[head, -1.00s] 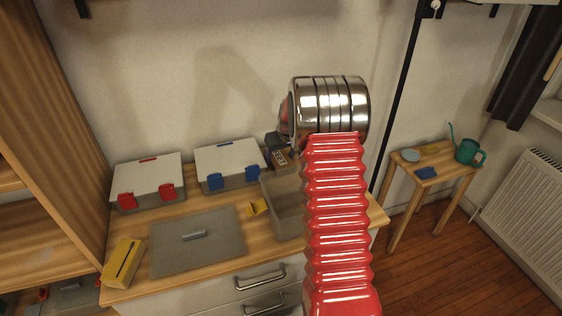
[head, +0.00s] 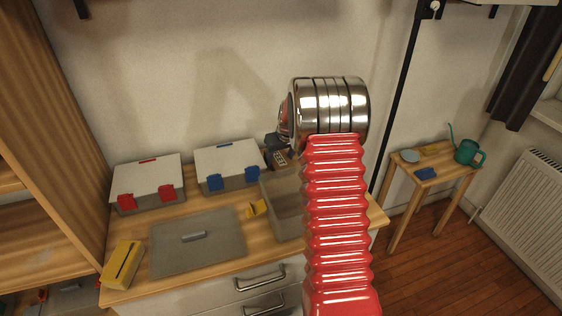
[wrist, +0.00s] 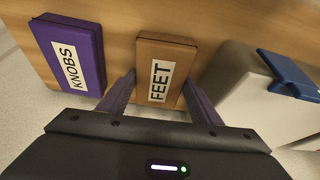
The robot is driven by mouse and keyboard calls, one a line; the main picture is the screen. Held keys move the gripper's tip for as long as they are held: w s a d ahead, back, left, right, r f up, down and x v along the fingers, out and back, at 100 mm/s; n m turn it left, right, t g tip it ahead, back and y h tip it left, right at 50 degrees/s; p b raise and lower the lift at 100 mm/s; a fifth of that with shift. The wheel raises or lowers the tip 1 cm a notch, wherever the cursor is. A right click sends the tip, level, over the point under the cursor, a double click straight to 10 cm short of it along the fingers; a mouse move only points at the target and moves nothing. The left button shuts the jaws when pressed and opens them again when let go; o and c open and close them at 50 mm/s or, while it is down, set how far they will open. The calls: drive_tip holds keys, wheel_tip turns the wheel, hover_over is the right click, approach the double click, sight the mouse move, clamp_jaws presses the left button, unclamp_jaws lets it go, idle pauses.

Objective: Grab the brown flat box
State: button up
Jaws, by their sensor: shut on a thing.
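The brown flat box (wrist: 164,68), with a white label reading FEET, stands out in the wrist view against a wooden surface. My gripper (wrist: 160,88) has one purple finger on each side of it and is shut on it.
A purple KNOBS box (wrist: 70,55) lies left of the brown box. A pale container with a blue part (wrist: 290,75) is close on the right.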

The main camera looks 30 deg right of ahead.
sight(280, 160)
drive_tip(key=shift+r, duration=0.1)
wheel_tip(280, 160, up, 18)
idle(0.5)
drive_tip(key=shift+s, duration=0.1)
idle(0.5)
